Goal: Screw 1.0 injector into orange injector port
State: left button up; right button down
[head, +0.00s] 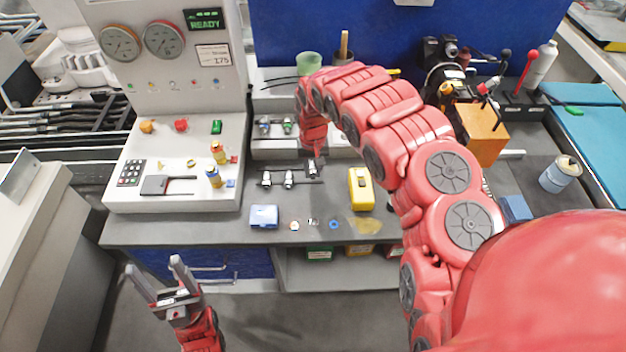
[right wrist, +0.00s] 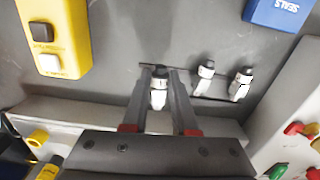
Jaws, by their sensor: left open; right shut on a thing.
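My right gripper (head: 314,167) points down at the bench rack and is shut on a white-and-dark injector (right wrist: 158,92), seen between its fingertips in the right wrist view. The held injector is upright at the rack; I cannot tell whether it is still seated. Two similar injectors stand beside it, one in the middle (right wrist: 205,71) and one at the end (right wrist: 240,84). Their labels are too small to read. An orange round fitting (head: 147,126) sits on the grey test console; I cannot tell whether it is the injector port. My left gripper (head: 158,275) is open and empty before the bench.
The console (head: 170,205) also bears red (head: 181,125) and green (head: 216,127) fittings. A yellow meter (head: 361,188) and a blue SEALS box (head: 264,216) lie near the rack. An orange block (head: 482,133) stands at right.

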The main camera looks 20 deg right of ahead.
aim_at(313, 179)
notch_tip(313, 179, down, 3)
jog(key=shift+s+f+p, duration=0.1)
jog(key=shift+s+p, duration=0.05)
jog(key=shift+p, duration=0.55)
jog(key=shift+f, duration=0.3)
jog(key=shift+f, duration=0.1)
jog(key=c, duration=1.2)
grip_release()
jog(key=o, duration=0.5)
